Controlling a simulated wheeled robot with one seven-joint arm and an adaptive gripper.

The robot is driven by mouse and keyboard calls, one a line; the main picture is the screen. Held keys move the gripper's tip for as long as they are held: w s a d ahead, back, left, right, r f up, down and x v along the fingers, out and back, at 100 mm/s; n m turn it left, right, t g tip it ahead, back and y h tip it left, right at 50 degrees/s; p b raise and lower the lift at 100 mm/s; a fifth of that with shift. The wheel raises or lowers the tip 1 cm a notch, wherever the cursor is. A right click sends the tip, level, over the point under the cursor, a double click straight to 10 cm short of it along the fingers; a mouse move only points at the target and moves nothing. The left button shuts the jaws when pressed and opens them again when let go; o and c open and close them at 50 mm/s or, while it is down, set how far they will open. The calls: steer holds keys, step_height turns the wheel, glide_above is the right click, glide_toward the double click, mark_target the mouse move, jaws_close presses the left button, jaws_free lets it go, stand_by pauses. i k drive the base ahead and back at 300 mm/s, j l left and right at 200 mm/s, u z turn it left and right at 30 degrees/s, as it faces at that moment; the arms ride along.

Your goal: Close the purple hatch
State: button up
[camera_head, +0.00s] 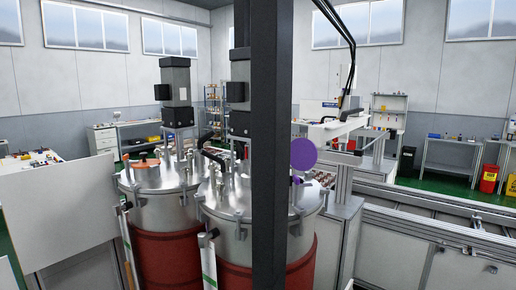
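The purple hatch (303,154) is a round disc standing upright, open, at the right side of the lid of the right tank (226,243). A small purple part (295,181) shows just below it on the lid. The hatch's opening cannot be made out clearly. The right tank is metal with a red lower body, and a vertical strip of it is hidden. My gripper is not in view.
A left tank (158,215) with an orange hatch (142,163) lying about flat stands beside the right one. Pipes and motors rise from both lids. A white panel (65,208) stands at the left. Conveyor framing (425,230) fills the right front.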

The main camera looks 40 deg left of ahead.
mark_target(304, 153)
steer(key=i+u, duration=0.4)
steer(key=i+l+u, duration=0.1)
steer(key=i+u, duration=0.35)
steer(key=i+l+u, duration=0.25)
steer(key=u, duration=0.15)
steer(key=i+l+u, duration=0.6)
steer(key=l+u, duration=0.25)
steer(key=i+l+u, duration=0.2)
steer(key=l+u, duration=0.25)
steer(key=i+l+u, duration=0.15)
steer(key=l+u, duration=1.55)
